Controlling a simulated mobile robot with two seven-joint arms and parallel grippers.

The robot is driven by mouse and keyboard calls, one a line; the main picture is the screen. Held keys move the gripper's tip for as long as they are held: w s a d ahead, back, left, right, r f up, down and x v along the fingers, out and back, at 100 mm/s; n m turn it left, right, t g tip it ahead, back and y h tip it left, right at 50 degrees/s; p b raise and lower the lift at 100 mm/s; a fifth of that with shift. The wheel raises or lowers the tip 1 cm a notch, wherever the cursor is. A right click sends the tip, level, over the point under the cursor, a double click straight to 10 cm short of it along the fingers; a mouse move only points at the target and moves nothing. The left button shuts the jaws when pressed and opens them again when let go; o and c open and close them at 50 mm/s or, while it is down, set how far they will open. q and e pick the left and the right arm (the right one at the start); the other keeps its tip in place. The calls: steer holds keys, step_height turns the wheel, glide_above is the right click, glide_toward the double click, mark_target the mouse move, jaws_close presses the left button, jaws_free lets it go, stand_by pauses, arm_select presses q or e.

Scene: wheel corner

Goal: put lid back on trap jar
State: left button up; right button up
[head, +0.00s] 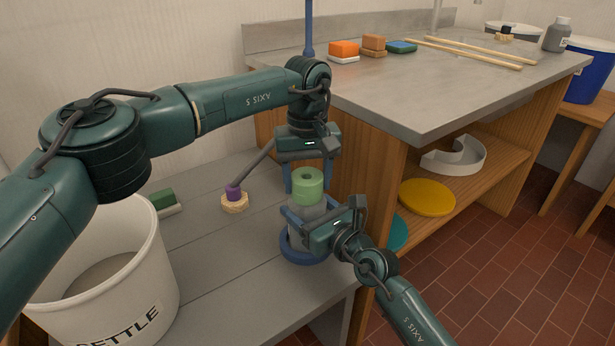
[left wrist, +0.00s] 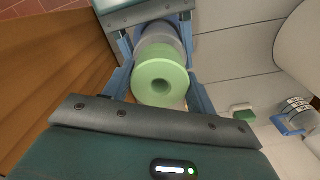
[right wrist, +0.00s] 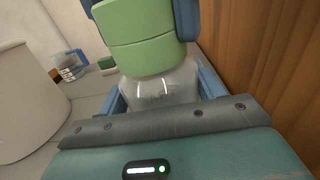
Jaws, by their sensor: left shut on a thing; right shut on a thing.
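The green lid (head: 308,190), round with a hole in its top, is between the fingers of my left gripper (head: 307,182), which is shut on it from above. The lid also shows in the left wrist view (left wrist: 150,72). The clear greyish trap jar (head: 308,214) stands upright directly below. My right gripper (head: 303,222) is shut around its body from the side; the jar shows in the right wrist view (right wrist: 160,88). The lid sits right over the jar's top with no visible gap. I cannot tell whether it is seated. The jar's rim is hidden.
A blue ring (head: 302,258) surrounds the jar's foot on the grey bench. A white bucket (head: 105,270) stands at left. The higher counter's wooden side (head: 368,185) is close on the right.

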arm_select(q)
steer(key=m, duration=0.8)
steer(key=o, duration=0.9)
steer(key=shift+o, duration=0.2)
steer(key=shift+r, duration=2.25)
steer(key=shift+c, duration=0.6)
